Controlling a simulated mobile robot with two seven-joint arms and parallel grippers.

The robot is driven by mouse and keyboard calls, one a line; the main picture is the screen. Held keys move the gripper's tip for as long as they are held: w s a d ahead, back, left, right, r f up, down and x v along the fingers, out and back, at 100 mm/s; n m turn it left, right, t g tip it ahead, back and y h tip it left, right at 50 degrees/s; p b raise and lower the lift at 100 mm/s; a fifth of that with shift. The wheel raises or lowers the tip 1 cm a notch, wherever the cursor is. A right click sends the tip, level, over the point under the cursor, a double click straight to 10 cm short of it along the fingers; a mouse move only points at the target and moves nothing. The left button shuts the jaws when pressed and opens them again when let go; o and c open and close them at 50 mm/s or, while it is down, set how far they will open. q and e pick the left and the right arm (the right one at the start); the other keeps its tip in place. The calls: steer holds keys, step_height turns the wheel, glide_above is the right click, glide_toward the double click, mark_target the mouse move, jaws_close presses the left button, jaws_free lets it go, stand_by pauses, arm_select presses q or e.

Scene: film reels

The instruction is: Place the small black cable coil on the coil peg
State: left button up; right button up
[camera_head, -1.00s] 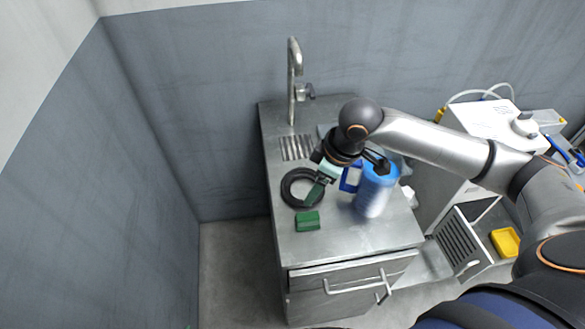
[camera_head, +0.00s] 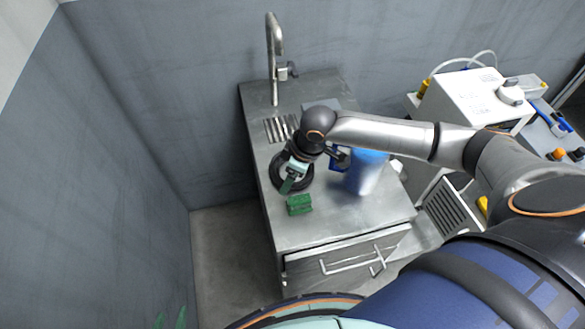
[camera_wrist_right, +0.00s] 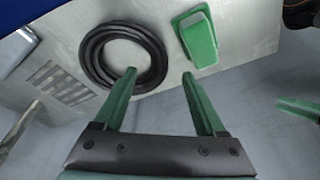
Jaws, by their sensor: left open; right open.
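The black cable coil (camera_head: 274,171) lies flat on the metal counter, and the right wrist view shows it as a thick ring (camera_wrist_right: 157,55). My right gripper (camera_head: 288,184) is over the coil in the head view, hiding part of it. In the wrist view its green fingers (camera_wrist_right: 158,82) are apart with nothing between them, and one tip overlaps the coil's near rim; I cannot tell if they touch. My left gripper (camera_head: 170,317) shows only as two separated green tips at the bottom left of the head view. I cannot make out a coil peg.
A green block (camera_head: 299,204) sits just in front of the coil, also in the wrist view (camera_wrist_right: 198,40). A blue jug (camera_head: 366,172) stands to the right on the counter (camera_head: 330,225). A tap (camera_head: 274,60) and drain slots are behind. Walls stand behind and left.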

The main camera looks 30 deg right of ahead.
steer(key=x, duration=0.2)
steer(key=shift+a+f, duration=0.1)
steer(key=shift+f, duration=0.2)
jaws_close()
stand_by(0.3)
steer(key=shift+r, duration=0.1)
